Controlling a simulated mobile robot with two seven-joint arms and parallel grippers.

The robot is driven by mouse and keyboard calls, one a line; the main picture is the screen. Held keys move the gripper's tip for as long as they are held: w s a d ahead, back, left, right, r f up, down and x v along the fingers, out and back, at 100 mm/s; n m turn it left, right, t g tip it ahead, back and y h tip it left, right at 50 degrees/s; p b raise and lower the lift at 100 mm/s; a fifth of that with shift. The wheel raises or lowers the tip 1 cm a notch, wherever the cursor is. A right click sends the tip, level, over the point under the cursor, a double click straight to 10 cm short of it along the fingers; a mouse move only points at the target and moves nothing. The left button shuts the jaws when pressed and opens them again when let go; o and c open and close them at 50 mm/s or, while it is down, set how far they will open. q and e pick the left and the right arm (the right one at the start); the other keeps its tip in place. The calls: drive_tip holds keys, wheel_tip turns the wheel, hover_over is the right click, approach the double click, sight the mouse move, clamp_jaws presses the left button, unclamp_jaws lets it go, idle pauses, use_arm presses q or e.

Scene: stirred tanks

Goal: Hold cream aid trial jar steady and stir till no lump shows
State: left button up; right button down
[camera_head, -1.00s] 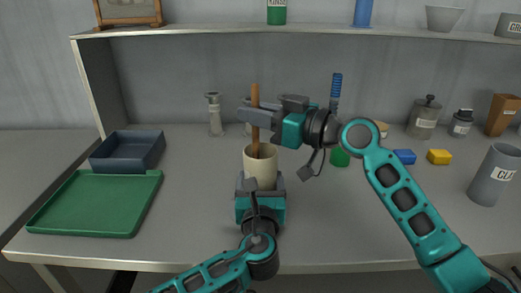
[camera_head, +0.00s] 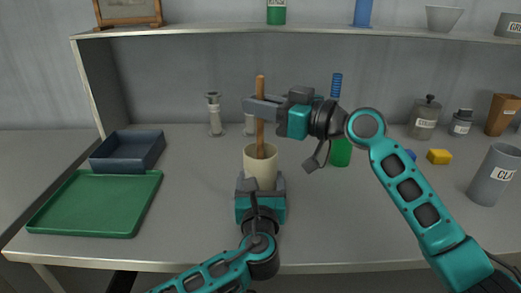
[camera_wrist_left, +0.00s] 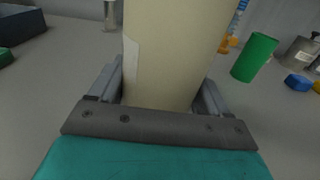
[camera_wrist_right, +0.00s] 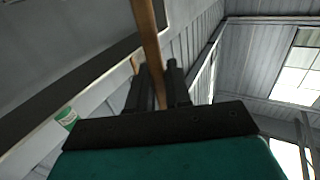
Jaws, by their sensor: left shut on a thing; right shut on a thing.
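The cream jar (camera_head: 260,163) stands upright on the table, and my left gripper (camera_head: 260,182) is shut around its lower part from the front. In the left wrist view the jar (camera_wrist_left: 172,50) fills the space between the two fingers, with a pale label patch on its side. My right gripper (camera_head: 262,108) is shut on a brown wooden stirring stick (camera_head: 260,86), which stands nearly upright with its lower end inside the jar. The stick also shows between the fingers in the right wrist view (camera_wrist_right: 148,40). The jar's contents are hidden.
A green tray (camera_head: 95,233) and a dark blue bin (camera_head: 125,168) lie to the left. A green cylinder (camera_head: 341,153), a yellow block (camera_head: 440,156) and a grey labelled cup (camera_head: 494,175) stand to the right. A shelf (camera_head: 330,30) runs above the back.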

drive_tip(key=shift+r, duration=6.4)
use_arm(q)
drive_tip(key=o, duration=1.1)
drive_tip(key=shift+c, duration=0.2)
